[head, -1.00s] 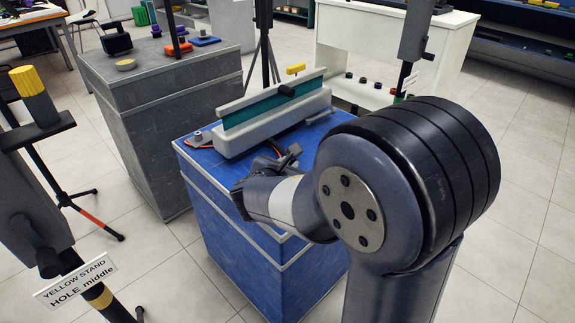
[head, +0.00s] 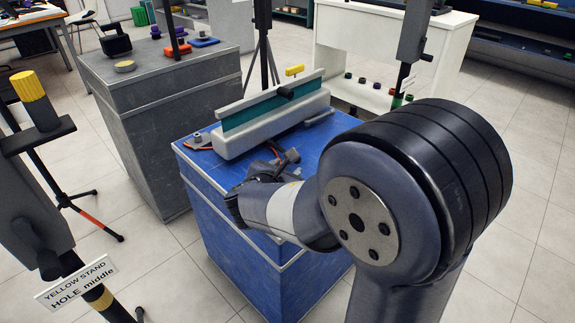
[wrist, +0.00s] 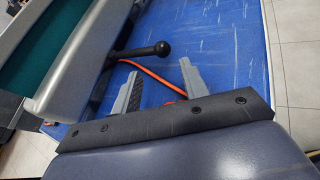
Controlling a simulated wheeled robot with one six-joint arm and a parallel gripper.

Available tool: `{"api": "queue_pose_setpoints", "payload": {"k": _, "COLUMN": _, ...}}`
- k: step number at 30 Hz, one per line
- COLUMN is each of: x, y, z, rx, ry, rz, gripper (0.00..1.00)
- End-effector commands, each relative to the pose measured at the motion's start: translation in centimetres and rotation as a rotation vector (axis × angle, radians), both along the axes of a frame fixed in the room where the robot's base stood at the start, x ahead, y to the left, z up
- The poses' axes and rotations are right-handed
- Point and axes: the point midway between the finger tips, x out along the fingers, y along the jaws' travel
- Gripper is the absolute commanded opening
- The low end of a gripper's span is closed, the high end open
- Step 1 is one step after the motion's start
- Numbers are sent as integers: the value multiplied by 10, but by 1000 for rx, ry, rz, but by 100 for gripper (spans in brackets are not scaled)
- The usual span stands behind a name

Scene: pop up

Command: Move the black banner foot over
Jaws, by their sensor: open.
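The banner unit is a long pale grey base (head: 255,130) with a teal strip (head: 250,110), lying on the blue cabinet; it fills the left of the wrist view (wrist: 85,60). A black lever with a ball end (wrist: 158,48) sticks out from its side, likely the black banner foot; a black knob (head: 287,91) shows on the unit in the head view. My gripper (wrist: 160,68) is open and empty, its two grey fingers apart. The lever lies just beyond the fingertips, apart from them as far as I can tell. My arm partly hides the gripper in the head view (head: 285,157).
An orange cord (wrist: 150,75) runs across the blue cabinet top (head: 190,150) by the fingers. A grey cabinet (head: 150,90) stands at the left, a white shelf unit (head: 400,30) behind. A yellow-topped stand (head: 35,95) is at far left. Blue surface right of the lever is bare.

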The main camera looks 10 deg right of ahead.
Motion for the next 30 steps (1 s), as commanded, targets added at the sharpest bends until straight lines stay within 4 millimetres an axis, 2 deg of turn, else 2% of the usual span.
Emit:
{"api": "queue_pose_setpoints", "payload": {"k": 1, "x": -8, "y": 6, "z": 9, "rx": 0, "ry": -1, "rz": 5, "gripper": 42}}
{"api": "queue_pose_setpoints", "payload": {"k": 4, "x": -24, "y": 15, "z": 17, "rx": 0, "ry": -2, "rz": 6, "gripper": 42}}
{"api": "queue_pose_setpoints", "payload": {"k": 9, "x": -49, "y": 29, "z": 27, "rx": 0, "ry": 0, "rz": 5, "gripper": 42}}
{"api": "queue_pose_setpoints", "payload": {"k": 13, "x": -61, "y": 37, "z": 31, "rx": 1, "ry": 0, "rz": 4, "gripper": 42}}
{"api": "queue_pose_setpoints", "payload": {"k": 19, "x": -70, "y": 41, "z": 34, "rx": -1, "ry": 0, "rz": 1, "gripper": 42}}
{"api": "queue_pose_setpoints", "payload": {"k": 30, "x": -70, "y": 41, "z": 33, "rx": 0, "ry": 0, "rz": 0, "gripper": 42}}
